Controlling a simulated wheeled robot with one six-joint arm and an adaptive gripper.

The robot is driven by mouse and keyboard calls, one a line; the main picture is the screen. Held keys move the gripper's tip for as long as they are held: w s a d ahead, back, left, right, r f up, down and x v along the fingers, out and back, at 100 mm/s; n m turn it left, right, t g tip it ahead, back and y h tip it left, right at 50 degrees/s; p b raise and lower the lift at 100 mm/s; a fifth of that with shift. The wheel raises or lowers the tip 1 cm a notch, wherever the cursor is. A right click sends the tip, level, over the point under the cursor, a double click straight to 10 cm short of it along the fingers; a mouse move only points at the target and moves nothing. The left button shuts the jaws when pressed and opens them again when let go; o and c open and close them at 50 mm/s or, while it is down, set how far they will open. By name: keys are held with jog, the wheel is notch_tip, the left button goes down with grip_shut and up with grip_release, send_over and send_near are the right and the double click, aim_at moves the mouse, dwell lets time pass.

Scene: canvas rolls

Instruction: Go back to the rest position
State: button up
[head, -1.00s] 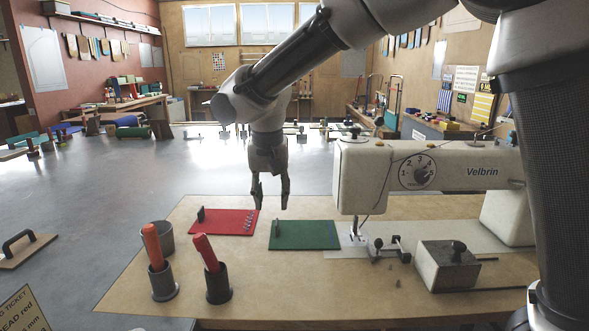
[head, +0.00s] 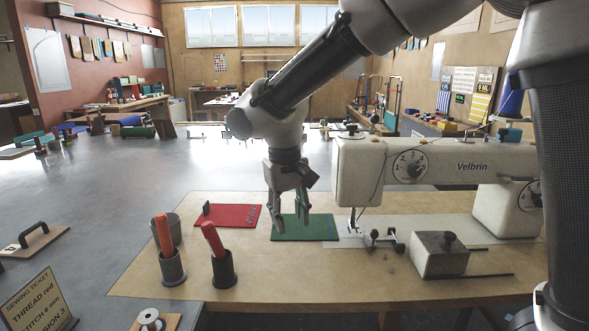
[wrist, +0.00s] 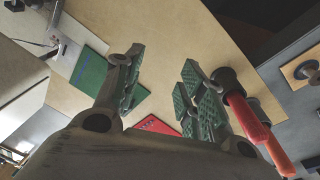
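My gripper (head: 290,222) hangs below my arm over the work table, in front of the green board in the head view. In the wrist view its two fingers (wrist: 158,92) stand well apart with nothing between them. The green board (head: 318,230) lies flat on the table (head: 330,275), partly hidden by my gripper. The red board (head: 233,215) lies to its left. Both boards also show in the wrist view, green (wrist: 90,78) at left and red (wrist: 150,124) partly hidden between the fingers.
A white Velbrin sewing machine (head: 440,165) stands close right of my gripper. A grey block (head: 440,254) sits at right. The table's front middle is clear.

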jog(key=s+d+r+m+t, duration=0.1)
jog(key=s+d, duration=0.4)
jog(key=d, duration=0.7)
jog(key=s+d+r+m+t, duration=0.1)
jog(key=s+d, duration=0.5)
jog(key=d, duration=0.7)
jog(key=s+d+r+m+t, duration=0.1)
jog(key=s+d+r, duration=0.4)
jog(key=d, duration=0.7)
jog(key=shift+s+d+m+y, duration=0.3)
jog(key=shift+s+m, duration=0.25)
jog(key=shift+m, duration=0.35)
